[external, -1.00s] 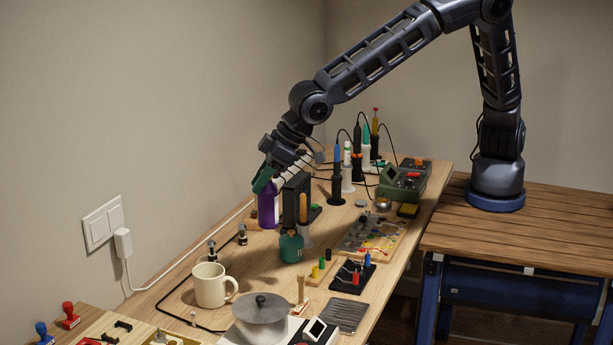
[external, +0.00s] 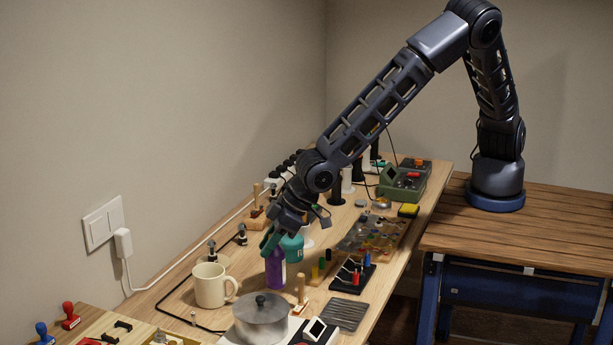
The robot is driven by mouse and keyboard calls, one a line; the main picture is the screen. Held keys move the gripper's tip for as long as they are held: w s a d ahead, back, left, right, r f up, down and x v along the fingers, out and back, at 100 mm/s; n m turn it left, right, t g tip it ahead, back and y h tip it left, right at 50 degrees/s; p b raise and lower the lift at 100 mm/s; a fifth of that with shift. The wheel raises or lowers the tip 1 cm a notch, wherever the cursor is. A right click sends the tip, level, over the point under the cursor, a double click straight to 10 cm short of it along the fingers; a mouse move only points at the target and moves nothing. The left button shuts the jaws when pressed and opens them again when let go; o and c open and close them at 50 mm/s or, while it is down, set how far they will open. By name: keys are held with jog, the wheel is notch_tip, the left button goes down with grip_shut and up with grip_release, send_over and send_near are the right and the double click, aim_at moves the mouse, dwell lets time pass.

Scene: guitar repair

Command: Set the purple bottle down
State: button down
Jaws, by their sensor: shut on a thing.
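The purple bottle (external: 275,269) is upright near the front middle of the workbench, right of the cream mug and behind the metal pot. My gripper (external: 271,243) is shut on its upper part from above. The bottle's base is near the bench top, but I cannot tell whether it touches. The gripper hides the bottle's top.
The cream mug (external: 211,286) is left of the bottle. The metal pot (external: 261,319) is in front. A small block with coloured pegs (external: 318,270) and a black block with plugs (external: 352,276) are to the right.

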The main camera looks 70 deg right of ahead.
aim_at(269, 262)
jog(key=shift+f, duration=2.5)
jog(key=shift+f, duration=0.15)
jog(key=c, duration=1.2)
grip_release()
jog(key=v, duration=1.2)
